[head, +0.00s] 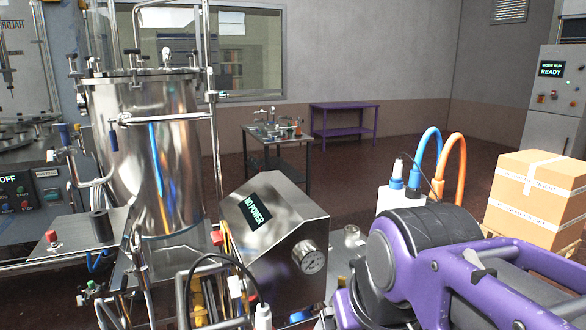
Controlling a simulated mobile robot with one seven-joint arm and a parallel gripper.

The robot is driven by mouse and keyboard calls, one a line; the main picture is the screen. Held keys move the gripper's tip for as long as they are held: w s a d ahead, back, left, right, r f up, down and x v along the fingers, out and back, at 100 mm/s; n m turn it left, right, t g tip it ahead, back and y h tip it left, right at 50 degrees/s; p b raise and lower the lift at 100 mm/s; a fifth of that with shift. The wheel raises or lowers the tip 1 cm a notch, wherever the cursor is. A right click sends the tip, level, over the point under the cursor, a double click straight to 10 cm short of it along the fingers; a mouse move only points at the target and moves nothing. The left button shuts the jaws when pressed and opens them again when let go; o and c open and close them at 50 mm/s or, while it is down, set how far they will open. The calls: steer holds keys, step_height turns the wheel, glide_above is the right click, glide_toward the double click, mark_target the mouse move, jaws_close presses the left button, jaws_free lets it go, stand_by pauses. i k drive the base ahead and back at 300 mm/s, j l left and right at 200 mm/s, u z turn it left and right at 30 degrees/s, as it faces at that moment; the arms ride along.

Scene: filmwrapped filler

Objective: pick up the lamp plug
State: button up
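I cannot tell for sure which part is the lamp plug. A white cylindrical connector (263,317) hangs on a looping black cable at the bottom edge, cut off by the frame. A smaller white piece (236,287) sits beside it among the cables. Another white piece with a blue collar (397,172) stands on a white box (397,197), with a thin black cable by it. My purple and black arm fills the lower right. Its gripper fingers do not show, so the gripper's state and anything it holds are hidden.
A steel tank (150,150) with pipes stands at left. Blue and orange hoses (453,165) rise behind my arm. Orange cartons (535,195) stand at right. Open floor lies beyond.

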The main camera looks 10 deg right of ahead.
mark_target(397, 175)
steer(key=i+j+z, duration=0.1)
steer(key=z, duration=0.25)
steer(key=i+j+z, duration=0.1)
steer(key=j+z, duration=0.25)
steer(key=z, duration=0.4)
steer(key=u, duration=2.55)
steer(key=z, duration=2.55)
steer(key=i+j, duration=0.05)
steer(key=j, duration=0.05)
